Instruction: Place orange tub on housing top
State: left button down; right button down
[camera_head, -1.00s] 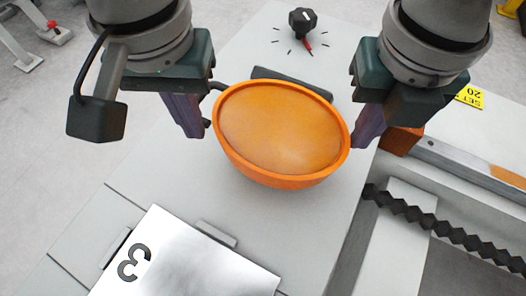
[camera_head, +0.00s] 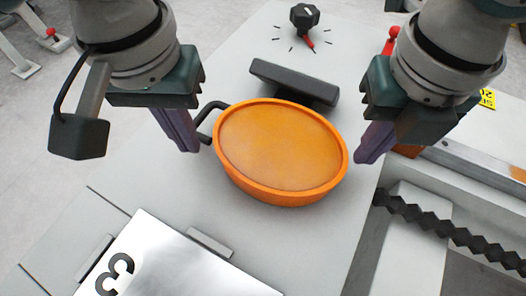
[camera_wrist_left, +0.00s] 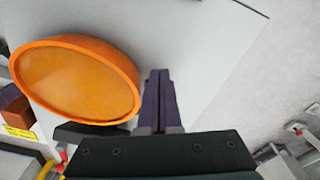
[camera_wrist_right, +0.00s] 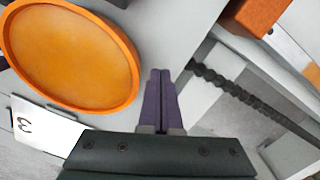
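The orange tub (camera_head: 280,150) is round and upright, and appears to rest on the light grey housing top (camera_head: 150,185). My left gripper (camera_head: 190,145) is just left of the tub, with a small gap to its rim. My right gripper (camera_head: 367,155) is just right of the tub, close to its rim. In the left wrist view the two purple fingers (camera_wrist_left: 158,100) are together with nothing between them, and the tub (camera_wrist_left: 75,80) is beside them. In the right wrist view the fingers (camera_wrist_right: 160,95) are also together, beside the tub (camera_wrist_right: 70,55).
A dark bar (camera_head: 293,80) and a black handle (camera_head: 207,115) stand behind and left of the tub. A black knob (camera_head: 304,17) is at the back. A metal plate marked 3 (camera_head: 175,265) lies in front. A dark ribbed rod (camera_head: 450,230) runs along the right.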

pick_arm(q)
jog(key=c, duration=1.5)
grip_release()
jog(key=shift+a, duration=0.7)
pick_arm(e)
jog(key=shift+d, duration=0.65)
pick_arm(q)
jog(key=o, duration=0.4)
jog(key=shift+a, duration=0.2)
pick_arm(e)
jog(key=shift+d, duration=0.2)
jog(key=c, duration=1.1)
grip_release()
jog(key=shift+r, duration=0.3)
pick_arm(q)
jog(key=r, duration=0.8)
jog(key=s+r, duration=0.1)
jog(key=r, duration=0.3)
pick_arm(e)
jog(key=r, duration=1.1)
jog(key=shift+s+r, duration=0.15)
jog(key=shift+s, duration=0.25)
